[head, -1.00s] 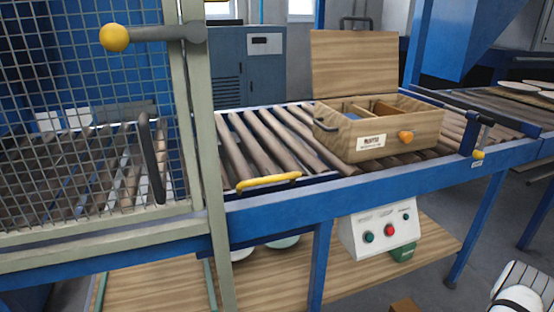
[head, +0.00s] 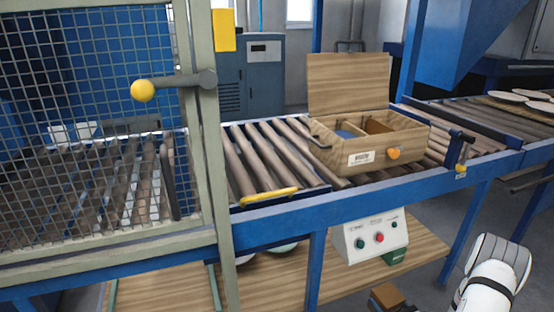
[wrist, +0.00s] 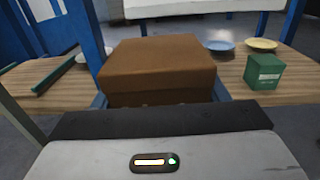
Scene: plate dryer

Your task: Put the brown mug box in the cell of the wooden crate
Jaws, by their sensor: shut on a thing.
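The brown mug box (wrist: 157,68) is held in front of my wrist, filling the middle of the wrist view. My gripper (wrist: 158,98) is shut on it, with a finger at each side. In the head view the brown box (head: 388,295) shows at the bottom edge, lower than the conveyor, and my white arm is at bottom right. The wooden crate (head: 376,160) stands on the roller conveyor with its lid (head: 347,82) raised at the back.
The blue conveyor rail (head: 290,213) lies between the box and the crate. A wooden shelf (head: 285,272) underneath bears plates and a green box (wrist: 265,71). A mesh guard (head: 90,110) with a yellow-knobbed handle stands left.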

